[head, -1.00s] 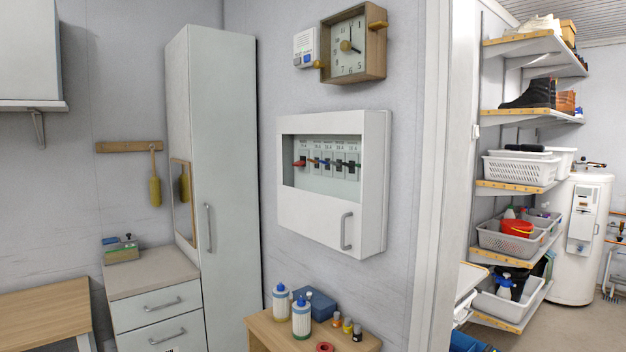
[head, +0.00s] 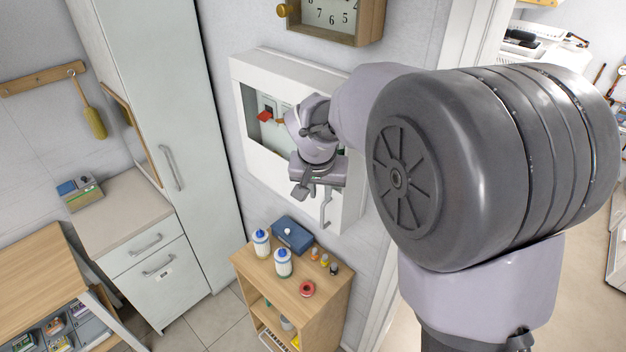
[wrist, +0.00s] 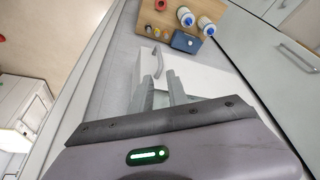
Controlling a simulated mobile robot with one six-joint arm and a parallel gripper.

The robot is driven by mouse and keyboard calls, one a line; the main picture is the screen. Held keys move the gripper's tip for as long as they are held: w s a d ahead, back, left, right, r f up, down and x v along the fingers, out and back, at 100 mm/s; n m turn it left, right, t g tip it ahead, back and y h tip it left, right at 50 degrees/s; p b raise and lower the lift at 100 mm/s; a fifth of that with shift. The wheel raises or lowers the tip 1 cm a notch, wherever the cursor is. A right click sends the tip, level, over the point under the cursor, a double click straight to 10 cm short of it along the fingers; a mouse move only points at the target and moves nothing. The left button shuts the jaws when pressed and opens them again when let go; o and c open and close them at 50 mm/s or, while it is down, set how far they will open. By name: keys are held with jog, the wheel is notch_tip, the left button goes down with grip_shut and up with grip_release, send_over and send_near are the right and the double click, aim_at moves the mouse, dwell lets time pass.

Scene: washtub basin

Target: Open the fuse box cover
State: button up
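The white fuse box (head: 245,75) hangs on the grey wall, and a red switch shows in its window. Its lower white cover (head: 275,165) is closed, with a grey bar handle (head: 327,210) near its right end. My gripper (head: 312,192) is in front of the box, just above and left of the handle in the head view. In the wrist view my gripper (wrist: 158,84) has its two fingers apart with nothing held between them. The handle (wrist: 158,64) lies beyond the fingertips, apart from them. My arm hides the box's upper right part and most switches.
A small wooden shelf unit (head: 290,285) below the box holds two white bottles, a blue box (head: 292,235) and a red ring. A tall cabinet (head: 150,100) stands left. A clock (head: 335,18) hangs above. A doorway opens at the right.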

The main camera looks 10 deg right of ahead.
aim_at(322, 213)
jog(key=x, duration=1.6)
jog(key=shift+s, duration=0.2)
grip_shut()
dwell(0.5)
